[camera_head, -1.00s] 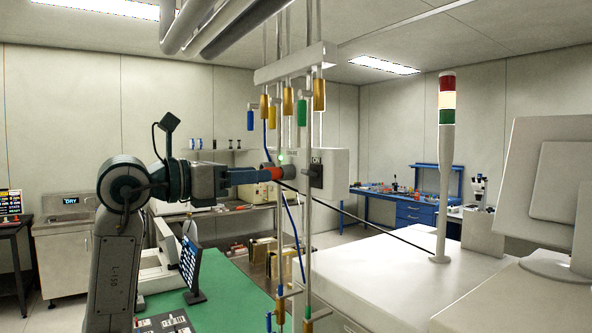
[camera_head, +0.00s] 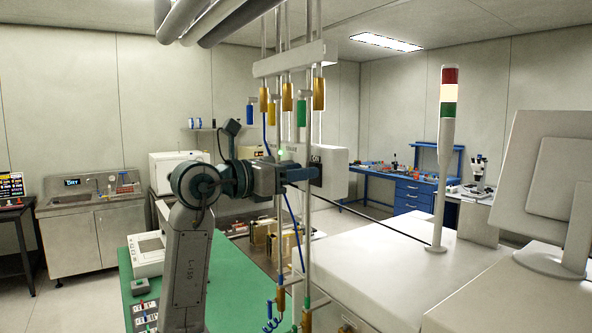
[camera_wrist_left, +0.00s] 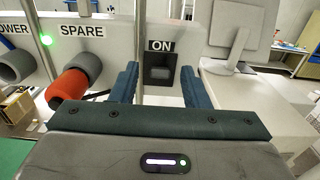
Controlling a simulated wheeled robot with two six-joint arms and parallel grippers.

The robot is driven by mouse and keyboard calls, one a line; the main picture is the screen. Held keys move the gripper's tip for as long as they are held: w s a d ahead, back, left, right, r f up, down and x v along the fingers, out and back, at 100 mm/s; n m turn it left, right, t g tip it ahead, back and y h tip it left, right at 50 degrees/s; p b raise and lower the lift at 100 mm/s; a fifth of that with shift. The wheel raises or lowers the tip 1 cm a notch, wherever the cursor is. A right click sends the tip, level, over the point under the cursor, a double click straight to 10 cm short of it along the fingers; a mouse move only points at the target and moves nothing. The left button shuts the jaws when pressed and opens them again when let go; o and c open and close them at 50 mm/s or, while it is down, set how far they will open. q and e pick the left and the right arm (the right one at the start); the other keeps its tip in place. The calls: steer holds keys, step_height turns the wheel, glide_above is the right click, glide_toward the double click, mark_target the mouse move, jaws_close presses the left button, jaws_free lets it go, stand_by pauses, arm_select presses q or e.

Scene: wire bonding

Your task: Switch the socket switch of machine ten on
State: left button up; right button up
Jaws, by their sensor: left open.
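The socket switch (camera_wrist_left: 160,73) is a black rocker in a dark frame under an "ON" label (camera_wrist_left: 161,45), on a pale socket box (camera_wrist_left: 110,30). In the head view the box (camera_head: 337,172) hangs behind the vertical rods. The switch there is mostly hidden by my gripper. My left gripper (camera_head: 306,173) is at the box front. In the left wrist view its two blue fingers (camera_wrist_left: 159,72) are open, one on each side of the switch, with nothing between them in hand. I cannot tell whether they touch it. My right gripper is out of view.
An orange-red plug (camera_wrist_left: 75,84) sits under the "SPARE" label, left of the fingers. A green light (camera_wrist_left: 46,39) glows on the box. Vertical rods and hanging coloured fittings (camera_head: 301,113) stand close to the gripper. A white machine top (camera_head: 385,265) lies to the right.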

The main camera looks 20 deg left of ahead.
arm_select(q)
jaws_close()
steer(key=shift+r+g+y+p, duration=0.35)
steer(key=shift+g+p, duration=0.25)
steer(key=shift+p, duration=0.55)
jaws_free()
steer(key=shift+w, duration=0.1)
